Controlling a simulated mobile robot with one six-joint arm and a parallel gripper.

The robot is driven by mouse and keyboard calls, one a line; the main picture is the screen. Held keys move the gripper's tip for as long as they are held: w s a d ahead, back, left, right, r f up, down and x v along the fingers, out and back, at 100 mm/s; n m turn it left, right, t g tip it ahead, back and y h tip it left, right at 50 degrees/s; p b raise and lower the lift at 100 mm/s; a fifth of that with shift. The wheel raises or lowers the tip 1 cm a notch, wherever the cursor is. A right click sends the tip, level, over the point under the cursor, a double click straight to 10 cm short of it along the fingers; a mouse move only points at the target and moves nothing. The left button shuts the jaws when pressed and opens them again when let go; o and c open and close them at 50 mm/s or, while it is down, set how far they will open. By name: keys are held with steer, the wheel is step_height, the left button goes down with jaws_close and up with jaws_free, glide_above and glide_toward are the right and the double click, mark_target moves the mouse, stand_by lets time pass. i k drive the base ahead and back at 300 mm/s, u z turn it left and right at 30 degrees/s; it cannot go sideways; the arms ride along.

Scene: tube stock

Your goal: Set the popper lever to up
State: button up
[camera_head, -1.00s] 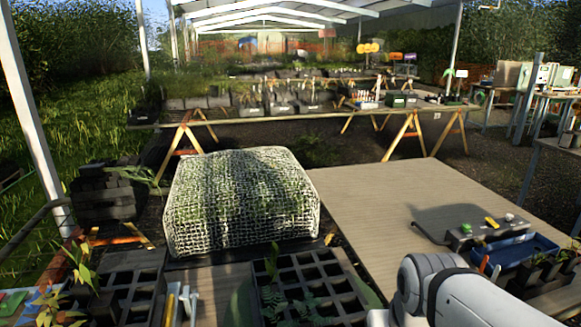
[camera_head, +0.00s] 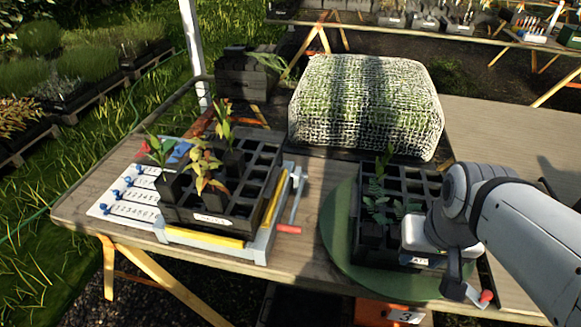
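The popper appears to be the grey frame with yellow bars (camera_head: 205,239) under the left dark plug tray (camera_head: 222,215). What looks like its lever (camera_head: 298,196) is a thin grey bar along the frame's right side, ending in a red grip (camera_head: 289,229) at the near end. The lever looks low and close to the frame; its exact setting is hard to tell. My gripper (camera_head: 455,288) is at the right, over the near right part of the round green turntable, well apart from this lever. Its fingers are dark and small, and their opening is unclear.
A second tray with seedlings (camera_head: 376,240) stands on the green turntable (camera_head: 340,247). A small crank with a red knob (camera_head: 486,296) is beside my gripper. A mesh-covered block (camera_head: 365,105) stands behind. Potted plants (camera_head: 203,172) rise from the left tray, beside a numbered white board (camera_head: 128,200).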

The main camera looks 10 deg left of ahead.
mark_target(289, 228)
steer(key=u, duration=0.6)
steer(key=k, duration=0.25)
steer(key=u, duration=1)
steer(key=k, duration=1.25)
steer(key=z, duration=0.4)
steer(key=i, duration=1)
